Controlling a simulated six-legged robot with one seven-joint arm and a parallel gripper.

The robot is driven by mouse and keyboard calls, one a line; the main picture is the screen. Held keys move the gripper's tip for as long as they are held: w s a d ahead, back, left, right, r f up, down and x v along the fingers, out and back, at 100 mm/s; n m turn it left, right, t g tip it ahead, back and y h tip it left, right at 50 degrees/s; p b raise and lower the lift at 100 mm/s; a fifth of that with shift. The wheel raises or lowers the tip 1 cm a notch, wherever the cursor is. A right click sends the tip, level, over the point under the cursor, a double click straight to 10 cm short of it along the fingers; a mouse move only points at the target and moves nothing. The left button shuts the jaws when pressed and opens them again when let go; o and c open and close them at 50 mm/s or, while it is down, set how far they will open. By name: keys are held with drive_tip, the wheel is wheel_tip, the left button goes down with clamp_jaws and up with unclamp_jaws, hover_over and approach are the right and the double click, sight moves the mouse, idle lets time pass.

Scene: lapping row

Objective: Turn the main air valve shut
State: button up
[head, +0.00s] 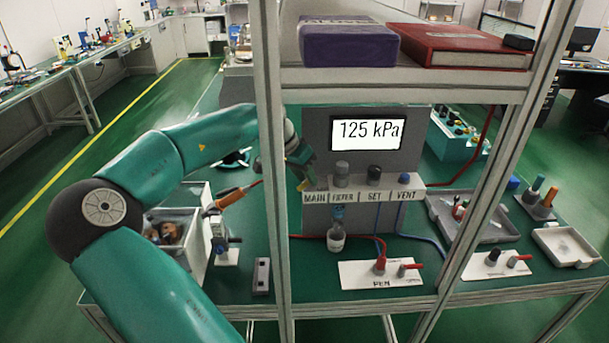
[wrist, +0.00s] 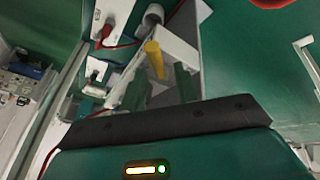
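The air panel (head: 318,130) stands on the green bench, with a display reading 125 kPa. Its ledge carries the labels MAIN, FILTER, SET and VENT. The main air valve shows as a yellow handle (wrist: 154,58) in the wrist view; in the head view only a bit of yellow shows above the MAIN label (head: 314,197), mostly hidden by my gripper. My gripper (head: 304,168) is at the panel's left end, close to the valve. In the wrist view its two dark green fingers (wrist: 160,88) stand apart, with the yellow handle in line with the gap. I cannot tell whether they touch it.
The frame post (head: 272,200) stands close in front of my wrist. A shelf (head: 400,84) with a purple box and a red book is above. The FILTER, SET and VENT knobs (head: 374,173) are right of the valve. A small bottle (head: 336,238) hangs below the ledge.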

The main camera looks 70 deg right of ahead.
idle(0.3)
drive_tip(key=w+a+r, duration=0.4)
drive_tip(key=w+a, duration=0.5)
drive_tip(key=a, duration=0.1)
drive_tip(key=shift+w+a+r, duration=0.2)
drive_tip(key=shift+w+r, duration=0.05)
drive_tip(key=shift+w, duration=0.05)
